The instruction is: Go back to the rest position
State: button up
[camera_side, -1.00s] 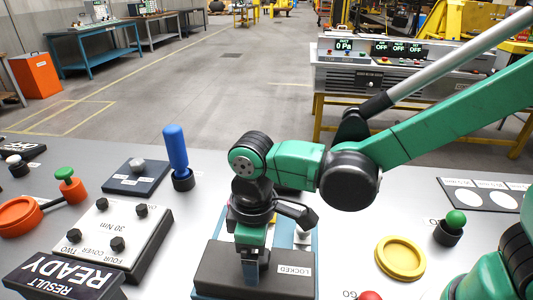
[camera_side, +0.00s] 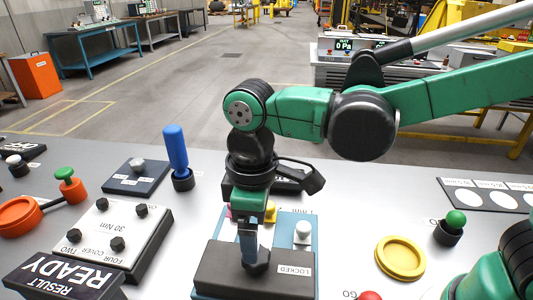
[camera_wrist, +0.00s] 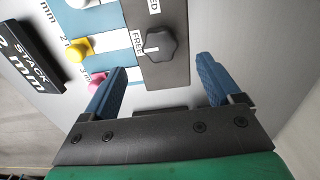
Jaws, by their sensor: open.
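My gripper (camera_side: 249,258) points down over a dark block (camera_side: 225,270) on the bench. In the wrist view my gripper (camera_wrist: 163,70) has its two blue fingers wide apart with nothing between them. A black knob (camera_wrist: 155,45) stands on the block just beyond the fingertips; it also shows beside the finger in the side view (camera_side: 258,264). Labels FREE (camera_wrist: 138,37) and LOCKED (camera_side: 293,270) are on the block. A white mark on the knob lies towards FREE. The elbow of my arm is raised behind the gripper.
A blue plate with a yellow peg (camera_wrist: 78,51), a pink peg (camera_wrist: 97,80) and a white peg (camera_side: 303,232) lies by the block. A STACK block (camera_wrist: 30,55), a blue upright handle (camera_side: 175,150) and a yellow ring (camera_side: 400,257) stand around. Bench between is clear.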

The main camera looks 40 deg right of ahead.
jog(key=d+r+m+t, duration=0.1)
jog(key=d+m+t, duration=0.6)
jog(key=d, duration=0.9)
jog(key=shift+d+r+m, duration=0.3)
jog(key=shift+d+m, duration=0.05)
jog(key=shift+m, duration=0.75)
